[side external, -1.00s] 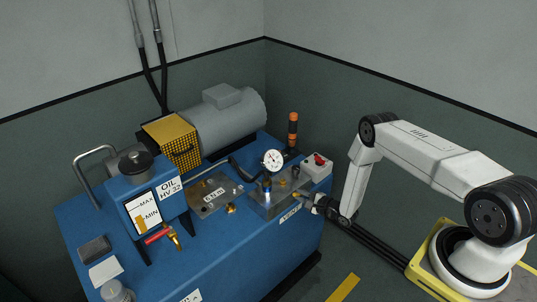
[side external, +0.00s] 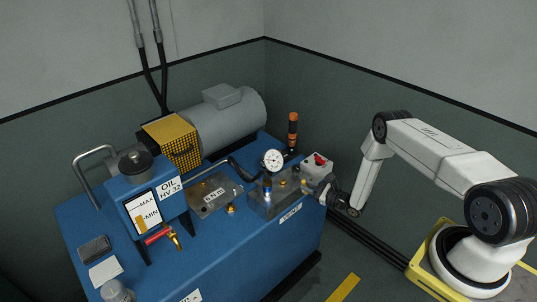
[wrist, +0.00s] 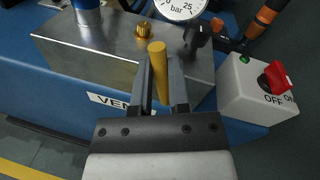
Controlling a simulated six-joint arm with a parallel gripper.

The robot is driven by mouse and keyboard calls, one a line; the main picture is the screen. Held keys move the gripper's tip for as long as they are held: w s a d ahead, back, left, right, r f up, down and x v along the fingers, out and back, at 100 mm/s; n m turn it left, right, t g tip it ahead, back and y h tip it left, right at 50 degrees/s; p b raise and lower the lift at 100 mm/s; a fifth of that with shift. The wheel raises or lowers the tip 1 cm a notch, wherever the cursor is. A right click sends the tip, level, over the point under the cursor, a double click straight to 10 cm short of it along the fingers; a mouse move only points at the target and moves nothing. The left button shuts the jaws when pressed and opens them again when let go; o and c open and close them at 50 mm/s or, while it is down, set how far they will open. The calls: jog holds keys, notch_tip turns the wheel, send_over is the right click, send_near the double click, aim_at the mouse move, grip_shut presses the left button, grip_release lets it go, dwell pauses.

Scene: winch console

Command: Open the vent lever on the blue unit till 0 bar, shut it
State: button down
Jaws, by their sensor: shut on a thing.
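The yellow vent lever (wrist: 158,75) stands between the two fingers of my gripper (wrist: 161,90) in the wrist view, and the fingers are shut on it. In the side view my gripper (side external: 312,190) is at the right end of the metal block on the blue unit (side external: 215,267); the lever is small and partly hidden there. A VENT label (wrist: 106,101) is on the blue face below the block, partly covered by my gripper. The pressure gauge (side external: 273,160) stands above the block. Its lower dial shows in the wrist view (wrist: 180,8); I cannot read the needle.
A grey switch box (wrist: 253,97) with a red OFF knob (wrist: 276,77) stands close right of my gripper. A black lever with an orange grip (side external: 292,130) rises behind it. The oil tank (side external: 150,208) and red-handled valve (side external: 158,235) are farther left.

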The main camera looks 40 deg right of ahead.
dwell(0.4)
jog(key=c, duration=0.6)
grip_release()
jog(key=v, duration=0.8)
jog(key=shift+w, duration=0.1)
